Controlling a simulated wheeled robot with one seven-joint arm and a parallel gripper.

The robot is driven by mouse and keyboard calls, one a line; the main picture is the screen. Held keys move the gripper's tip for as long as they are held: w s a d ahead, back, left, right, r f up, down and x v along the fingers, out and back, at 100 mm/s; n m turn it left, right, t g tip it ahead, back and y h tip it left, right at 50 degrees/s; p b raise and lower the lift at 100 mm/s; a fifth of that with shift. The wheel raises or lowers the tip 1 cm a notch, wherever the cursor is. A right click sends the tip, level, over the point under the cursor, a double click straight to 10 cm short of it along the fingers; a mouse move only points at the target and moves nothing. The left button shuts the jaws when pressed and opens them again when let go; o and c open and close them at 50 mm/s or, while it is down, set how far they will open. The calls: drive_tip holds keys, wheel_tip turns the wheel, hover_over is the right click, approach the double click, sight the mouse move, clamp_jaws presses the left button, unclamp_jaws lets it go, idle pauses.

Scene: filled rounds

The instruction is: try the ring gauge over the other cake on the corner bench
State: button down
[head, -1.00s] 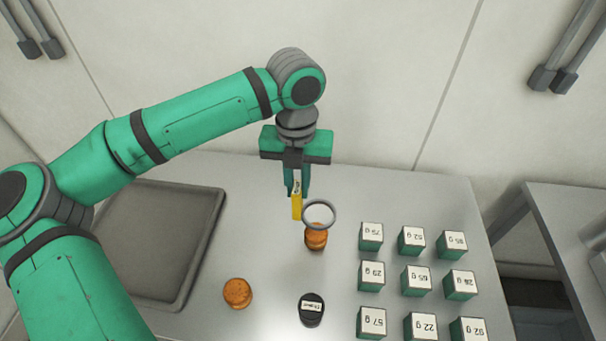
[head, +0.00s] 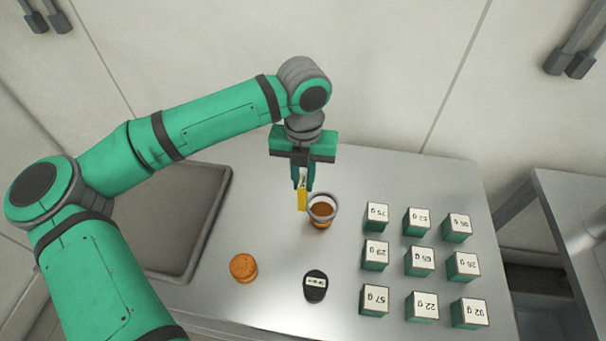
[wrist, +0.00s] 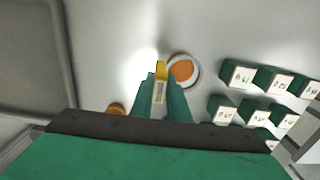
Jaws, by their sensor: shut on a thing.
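My gripper (head: 302,186) is shut on the yellow handle (head: 302,199) of the ring gauge. The gauge's grey ring (head: 334,199) is level, at the upper part of an orange-brown cake (head: 321,224). In the wrist view the cake's top (wrist: 182,70) shows inside the ring (wrist: 197,74), with a pale gap around it. The cake's lower part shows below the ring in the head view. I cannot tell whether ring and cake touch. A second cake (head: 243,268) stands apart to the front left; it shows partly in the wrist view (wrist: 116,108), behind my gripper.
Several green boxes with white gram labels (head: 419,262) stand in rows on the right of the bench (head: 265,315). A black rounded object with a white label (head: 315,290) lies in front of the ringed cake. A grey tray (head: 207,225) is at the left. A wall stands behind.

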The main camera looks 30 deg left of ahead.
drive_tip(key=shift+f, duration=3.15)
idle(1.4)
drive_tip(key=shift+r, duration=0.1)
idle(0.9)
drive_tip(key=shift+r, duration=4.8)
